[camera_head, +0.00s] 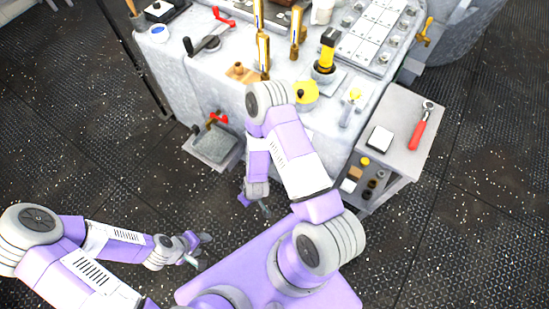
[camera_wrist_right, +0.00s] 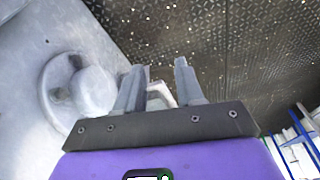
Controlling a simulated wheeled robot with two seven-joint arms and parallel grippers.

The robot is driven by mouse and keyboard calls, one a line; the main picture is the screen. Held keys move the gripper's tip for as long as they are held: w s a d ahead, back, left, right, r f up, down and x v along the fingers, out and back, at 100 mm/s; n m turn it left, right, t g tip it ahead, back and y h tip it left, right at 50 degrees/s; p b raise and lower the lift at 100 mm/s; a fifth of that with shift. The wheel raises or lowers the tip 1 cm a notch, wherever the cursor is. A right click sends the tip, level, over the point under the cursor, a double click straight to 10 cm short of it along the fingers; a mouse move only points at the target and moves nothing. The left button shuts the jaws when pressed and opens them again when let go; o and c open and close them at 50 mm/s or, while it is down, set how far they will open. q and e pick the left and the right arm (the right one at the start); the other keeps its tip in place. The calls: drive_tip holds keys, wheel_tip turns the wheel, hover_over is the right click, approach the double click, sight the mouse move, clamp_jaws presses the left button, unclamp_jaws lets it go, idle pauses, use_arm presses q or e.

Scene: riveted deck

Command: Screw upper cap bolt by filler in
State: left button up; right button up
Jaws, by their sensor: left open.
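I cannot make out the upper cap bolt for sure in either view. A yellow rounded cap (camera_head: 305,91) sits on the machine's near edge, partly behind my right arm; I cannot tell if it is the filler. My right gripper (camera_head: 256,203) hangs low in front of the machine's near side. In the right wrist view its two fingers (camera_wrist_right: 160,85) stand apart, with a whitish part showing between or beyond them; I see nothing clearly gripped. My left gripper (camera_head: 199,250) is open and empty above the floor at the lower left.
A grey side stand (camera_head: 400,150) at the right bears a red-handled ratchet (camera_head: 422,125) and a white block (camera_head: 380,138); small parts lie on its shelf. A grey tray (camera_head: 212,147) juts from the machine (camera_head: 215,85). A round boss (camera_wrist_right: 85,95) shows beside my right gripper. Floor at left is clear.

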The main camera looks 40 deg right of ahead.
drive_tip(key=w+d+f+n+t+h+b, duration=0.1)
drive_tip(key=w+d+f+n+t+h, duration=0.1)
drive_tip(key=w+d+n+h, duration=0.3)
drive_tip(key=w+d+f+n+t+h+b, duration=0.1)
drive_tip(key=w+d+f+n+h, duration=0.4)
drive_tip(key=d+n, duration=0.7)
drive_tip(key=shift+w+d+n+t+h, duration=0.35)
drive_tip(key=shift+d+t+h, duration=0.35)
drive_tip(key=shift+h, duration=0.6)
drive_tip(key=shift+a, duration=0.15)
clamp_jaws()
drive_tip(key=shift+f, duration=0.1)
